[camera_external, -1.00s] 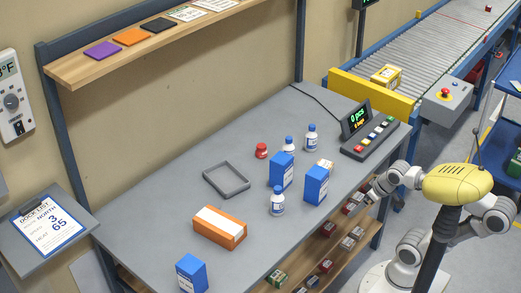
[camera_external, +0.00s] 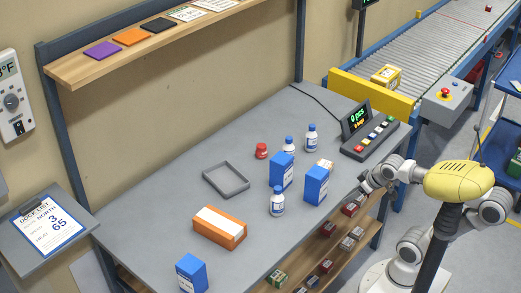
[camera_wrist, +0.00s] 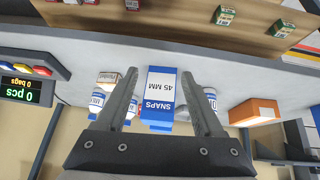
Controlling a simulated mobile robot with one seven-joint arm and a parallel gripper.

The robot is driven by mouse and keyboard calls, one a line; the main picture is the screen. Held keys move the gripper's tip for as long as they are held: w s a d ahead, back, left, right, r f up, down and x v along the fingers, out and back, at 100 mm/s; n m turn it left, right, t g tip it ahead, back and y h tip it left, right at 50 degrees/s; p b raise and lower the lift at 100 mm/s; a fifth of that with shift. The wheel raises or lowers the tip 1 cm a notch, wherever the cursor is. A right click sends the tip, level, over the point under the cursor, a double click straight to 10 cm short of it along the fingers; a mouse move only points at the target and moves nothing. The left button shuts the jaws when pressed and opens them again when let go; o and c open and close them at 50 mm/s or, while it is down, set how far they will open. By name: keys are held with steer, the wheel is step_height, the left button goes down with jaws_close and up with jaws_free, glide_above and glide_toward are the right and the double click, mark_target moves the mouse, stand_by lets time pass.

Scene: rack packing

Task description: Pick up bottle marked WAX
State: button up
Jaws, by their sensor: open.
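Three white bottles with blue caps and blue labels stand on the grey table: one at the back (camera_external: 311,136), one beside it (camera_external: 288,147), and one nearer the front (camera_external: 277,204). No bottle label reads as WAX in either view, so I cannot tell which is marked so. In the wrist view, bottles show partly behind my fingers, at left (camera_wrist: 97,101) and right (camera_wrist: 211,98). My gripper (camera_wrist: 160,69) is open and empty; in the external view it is at the table's right front edge (camera_external: 365,183), apart from the bottles.
A red-capped jar (camera_external: 261,151), grey tray (camera_external: 207,181), orange box (camera_external: 219,228) and display console (camera_external: 368,136) are also there.

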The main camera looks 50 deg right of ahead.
mark_target(289, 150)
steer(key=w+r, duration=0.2)
steer(key=w+r+t+p, duration=0.1)
steer(key=w+r, duration=0.1)
steer(key=w, duration=0.1)
steer(key=w+r+n+t+p, duration=0.1)
steer(key=w, duration=0.2)
steer(key=shift+w+d+r+h, duration=0.15)
steer(key=shift+d+r+h, duration=0.2)
steer(key=shift+r+h, duration=0.05)
steer(key=w+d+t+y+p, duration=0.2)
steer(key=w+d+t+p, duration=0.4)
steer(key=w+d, duration=0.7)
steer(key=w+a+f+b, duration=0.1)
steer(key=w+f, duration=0.1)
steer(key=w, duration=0.3)
steer(key=w+a+f+y+b, duration=0.1)
steer(key=w+a+f, duration=0.1)
steer(key=w, duration=0.3)
steer(key=w+a+f+n+y+b, duration=0.1)
steer(key=w+f, duration=0.2)
steer(key=w, duration=0.2)
steer(key=shift+a, duration=0.4)
steer(key=shift+w+a+f+b, duration=0.1)
steer(key=shift+w+b, duration=0.2)
steer(key=shift+w, duration=0.3)
jaws_close()
